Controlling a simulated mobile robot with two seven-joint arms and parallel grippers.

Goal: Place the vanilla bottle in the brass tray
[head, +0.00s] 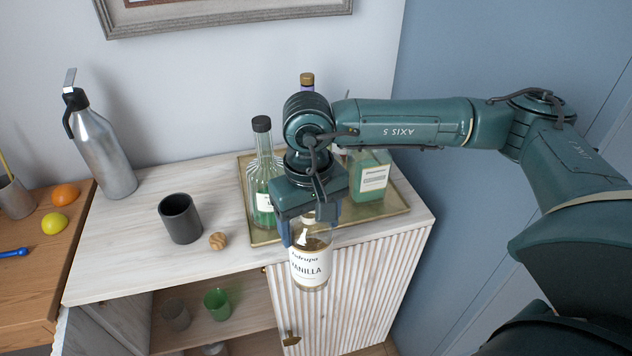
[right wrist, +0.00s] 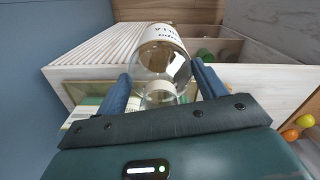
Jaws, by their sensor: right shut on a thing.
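The vanilla bottle (head: 311,264) is clear with a white label reading VANILLA and hangs upright. My right gripper (head: 308,222) is shut on its upper part, just in front of the cabinet's front edge. In the right wrist view the bottle (right wrist: 161,57) sits between the two blue fingers of my right gripper (right wrist: 162,90). The brass tray (head: 399,211) lies on the cabinet top behind the bottle, partly hidden by my right arm. My left gripper does not show.
On the tray stand a dark-capped green bottle (head: 263,167), a squarer green bottle (head: 369,177) and a gold-capped bottle (head: 307,80), mostly hidden. A dark cup (head: 180,219) and small wooden ball (head: 218,240) stand left of the tray. A steel bottle (head: 103,150) stands farther left.

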